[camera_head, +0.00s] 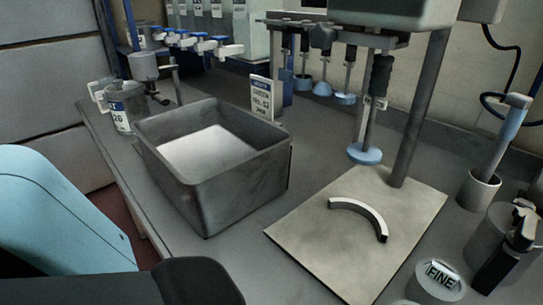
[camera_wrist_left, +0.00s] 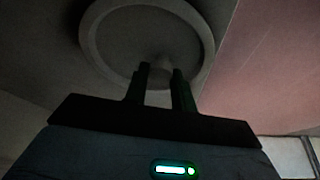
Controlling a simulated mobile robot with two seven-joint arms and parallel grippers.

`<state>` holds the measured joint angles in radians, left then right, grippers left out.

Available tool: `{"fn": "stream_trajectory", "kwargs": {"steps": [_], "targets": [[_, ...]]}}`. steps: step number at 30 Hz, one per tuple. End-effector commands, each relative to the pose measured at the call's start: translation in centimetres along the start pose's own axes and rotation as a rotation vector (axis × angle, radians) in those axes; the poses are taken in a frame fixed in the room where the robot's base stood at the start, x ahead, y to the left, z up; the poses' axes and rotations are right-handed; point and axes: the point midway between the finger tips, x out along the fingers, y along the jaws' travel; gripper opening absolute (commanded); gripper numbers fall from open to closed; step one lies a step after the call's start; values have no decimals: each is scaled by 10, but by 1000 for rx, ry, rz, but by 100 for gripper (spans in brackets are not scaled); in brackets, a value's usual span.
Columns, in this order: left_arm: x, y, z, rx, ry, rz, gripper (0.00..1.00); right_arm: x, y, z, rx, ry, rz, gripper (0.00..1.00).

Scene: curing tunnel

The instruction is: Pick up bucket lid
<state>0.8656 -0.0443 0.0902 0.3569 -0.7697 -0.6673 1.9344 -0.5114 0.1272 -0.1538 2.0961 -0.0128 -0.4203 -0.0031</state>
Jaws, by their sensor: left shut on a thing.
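A round grey lid (camera_wrist_left: 93,45) with a raised rim shows at the top of the left wrist view. My left gripper (camera_wrist_left: 160,72) is shut on the small pale knob at the near side of the lid's middle. Whether the lid rests on a bucket or hangs free cannot be told, and no bucket shows clearly. In the head view my light blue left arm comes in at the lower left; its gripper is out of that picture. My right gripper is not clearly in view.
A grey bin (camera_head: 240,185) stands on the bench (camera_head: 225,250) beside a labelled can (camera_head: 121,112). A pot marked FINE (camera_head: 438,279) stands lower right. Reddish floor (camera_wrist_left: 270,70) shows in the wrist view.

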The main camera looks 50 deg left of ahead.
Motion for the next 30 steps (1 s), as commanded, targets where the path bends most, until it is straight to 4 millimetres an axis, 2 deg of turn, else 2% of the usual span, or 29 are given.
{"fn": "stream_trajectory", "kwargs": {"steps": [6,15,21,30], "targets": [[-33,3,-14,-4,1,6,3,-22,-2,-18,2,19,0,76],[-70,3,-30,-3,1,6,3,-48,-9,-26,25,19,-3,76],[-83,2,-34,-2,1,4,3,-54,-11,-29,32,19,-2,76],[-84,1,-35,-1,0,1,3,-54,-11,-26,29,12,-3,76]]}}
